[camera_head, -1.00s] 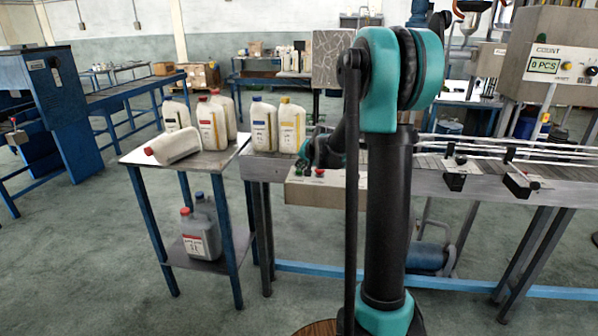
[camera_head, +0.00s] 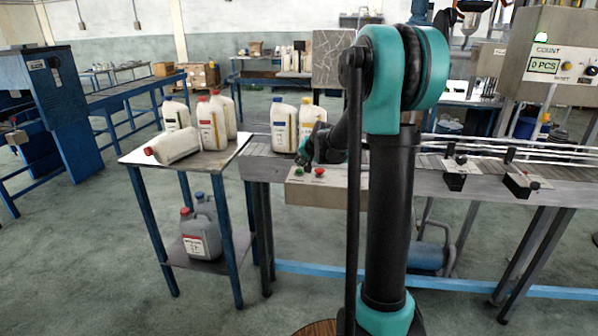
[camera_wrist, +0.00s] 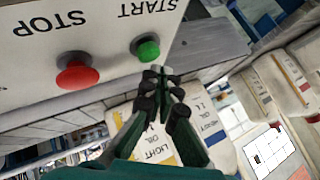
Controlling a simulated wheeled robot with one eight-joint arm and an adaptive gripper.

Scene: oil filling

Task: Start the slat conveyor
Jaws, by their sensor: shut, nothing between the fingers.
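The control box (camera_head: 335,191) hangs on the near side of the slat conveyor (camera_head: 262,165). It carries a green START button (camera_wrist: 147,47) and a red STOP button (camera_wrist: 76,72), which also shows in the head view (camera_head: 319,172). My gripper (camera_wrist: 163,72) is shut and empty. Its fingertips are beside the green button in the wrist view; I cannot tell if they touch it. In the head view my gripper (camera_head: 304,162) is at the box's left end. A blue-capped bottle (camera_head: 283,127) and a yellow-capped bottle (camera_head: 311,122) stand upright on the conveyor.
A side table (camera_head: 222,160) left of the conveyor holds several bottles, one lying down. Grey jugs (camera_head: 199,235) stand on its lower shelf. A counter box (camera_head: 560,60) at the right reads 0 PCS and shows a green light. My arm hides the conveyor's middle.

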